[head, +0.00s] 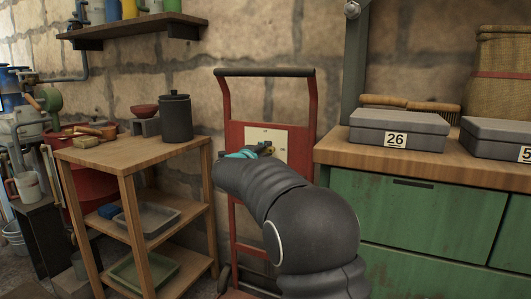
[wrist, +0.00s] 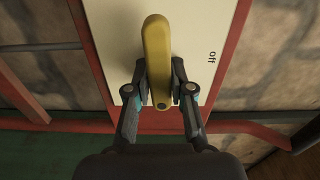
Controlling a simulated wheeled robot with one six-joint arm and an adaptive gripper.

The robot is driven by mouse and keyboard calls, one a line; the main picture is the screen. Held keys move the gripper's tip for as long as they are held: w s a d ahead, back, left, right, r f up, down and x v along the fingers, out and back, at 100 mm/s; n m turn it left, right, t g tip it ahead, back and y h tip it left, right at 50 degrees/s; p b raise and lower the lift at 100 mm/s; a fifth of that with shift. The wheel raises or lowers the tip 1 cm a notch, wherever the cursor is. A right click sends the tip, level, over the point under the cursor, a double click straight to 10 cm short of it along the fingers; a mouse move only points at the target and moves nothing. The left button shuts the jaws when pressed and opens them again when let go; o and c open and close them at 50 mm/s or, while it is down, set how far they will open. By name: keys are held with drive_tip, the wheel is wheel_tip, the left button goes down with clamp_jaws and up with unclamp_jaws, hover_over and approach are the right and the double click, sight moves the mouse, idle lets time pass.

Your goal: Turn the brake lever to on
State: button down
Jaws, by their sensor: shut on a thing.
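The brake lever is a yellow bar (wrist: 156,45) on a cream plate (wrist: 205,25), which is fixed to a red hand-truck frame (head: 234,135). In the wrist view the lever runs up and down the picture, and the plate has a sideways "off" label (wrist: 212,57) to its right. No "on" label can be read. My gripper (wrist: 159,72) has one finger on each side of the lever and is shut on it. In the head view my gripper (head: 264,150) is at the plate, and my arm hides the frame's lower part.
A wooden shelf table (head: 130,149) with a dark canister (head: 176,117) stands left of the frame. On the right is a green cabinet (head: 415,215) with a wooden top carrying grey boxes (head: 400,130). A stone wall (head: 260,40) is behind.

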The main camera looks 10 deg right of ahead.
drive_tip(key=shift+m, duration=0.4)
drive_tip(key=c, duration=1)
unclamp_jaws()
drive_tip(key=shift+c, duration=0.2)
drive_tip(key=v, duration=1.2)
